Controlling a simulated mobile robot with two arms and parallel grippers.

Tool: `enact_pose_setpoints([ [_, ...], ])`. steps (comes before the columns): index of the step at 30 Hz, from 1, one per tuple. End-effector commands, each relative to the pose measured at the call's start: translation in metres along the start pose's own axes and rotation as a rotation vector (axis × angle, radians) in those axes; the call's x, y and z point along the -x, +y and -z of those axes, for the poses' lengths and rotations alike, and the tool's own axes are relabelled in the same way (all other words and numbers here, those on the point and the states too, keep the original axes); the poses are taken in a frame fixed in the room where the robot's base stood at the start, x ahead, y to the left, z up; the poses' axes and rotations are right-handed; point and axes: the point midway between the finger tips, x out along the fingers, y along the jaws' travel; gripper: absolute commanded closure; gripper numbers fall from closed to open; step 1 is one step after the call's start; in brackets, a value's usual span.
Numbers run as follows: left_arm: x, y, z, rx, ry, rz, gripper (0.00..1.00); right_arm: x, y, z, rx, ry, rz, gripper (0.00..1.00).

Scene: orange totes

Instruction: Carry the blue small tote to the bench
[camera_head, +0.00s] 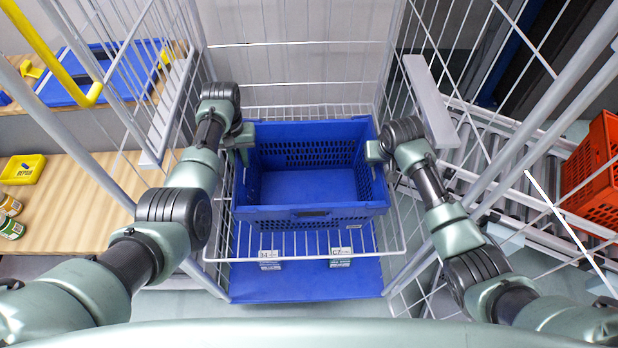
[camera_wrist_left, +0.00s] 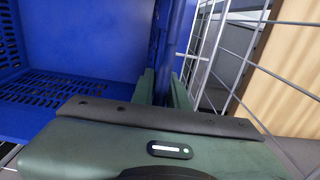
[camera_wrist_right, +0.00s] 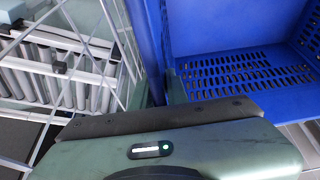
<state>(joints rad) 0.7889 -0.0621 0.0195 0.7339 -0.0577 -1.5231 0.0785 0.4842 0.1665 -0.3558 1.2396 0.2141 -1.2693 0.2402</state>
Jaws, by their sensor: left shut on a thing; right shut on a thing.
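The blue small tote (camera_head: 312,212) is empty and sits in the middle of the head view, inside a white wire cage cart, over a wire shelf. My left gripper (camera_head: 241,150) is shut on the tote's left wall. My right gripper (camera_head: 376,152) is shut on its right wall. The tote's wall also shows between the fingers in the left wrist view (camera_wrist_left: 160,60) and the right wrist view (camera_wrist_right: 150,50). I cannot tell whether the tote touches the shelf. A wooden bench (camera_head: 75,200) stands to the left, outside the cage.
The wire shelf (camera_head: 300,250) carries two labels at its front, with a blue surface (camera_head: 310,280) below. Cage sides stand close on both sides. A yellow bin (camera_head: 22,169) and jars (camera_head: 10,228) are on the bench. An orange tote (camera_head: 595,175) is on the roller conveyor (camera_head: 530,200) at right.

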Motion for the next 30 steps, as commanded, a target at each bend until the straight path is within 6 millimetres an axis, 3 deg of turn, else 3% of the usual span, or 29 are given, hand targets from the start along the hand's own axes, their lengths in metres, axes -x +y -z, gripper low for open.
enact_pose_setpoints([
  [21, 0.0001, -0.0002, 0.0001, 0.001, 0.000, 0.001, 1.00, 0.0003, 0.0004, 0.0004, 0.000, 0.000, -0.001, 1.00],
  [30, 0.0100, -0.0002, 0.0009, 0.001, 0.002, 0.001, 1.00, 0.0092, 0.0002, 0.0052, 0.000, 0.004, -0.001, 1.00],
])
